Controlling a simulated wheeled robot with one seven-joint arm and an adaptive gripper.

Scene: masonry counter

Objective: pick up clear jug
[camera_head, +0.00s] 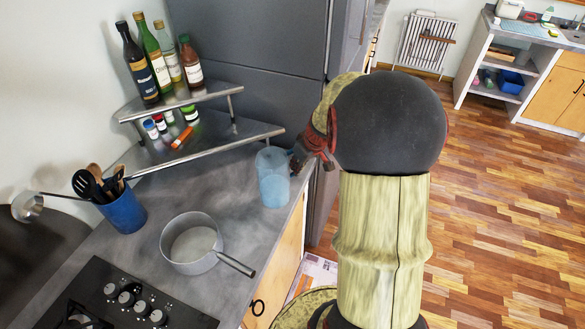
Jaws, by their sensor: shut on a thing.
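The clear jug (273,180) is a translucent, bluish container standing upright on the grey counter, near its right edge. My gripper (298,160) reaches in from the right and is shut on the jug's right side, near the top, where the handle would be. My arm hides part of the gripper, so the exact contact of the fingers is hard to see. I cannot tell whether the jug is lifted off the counter.
A saucepan (192,243) stands left of the jug, its handle pointing right. A blue utensil holder (124,212) and a two-tier metal shelf (205,145) with bottles (142,65) and small jars are behind. A hob (110,300) is at the front. Grey cabinets (255,80) rise behind.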

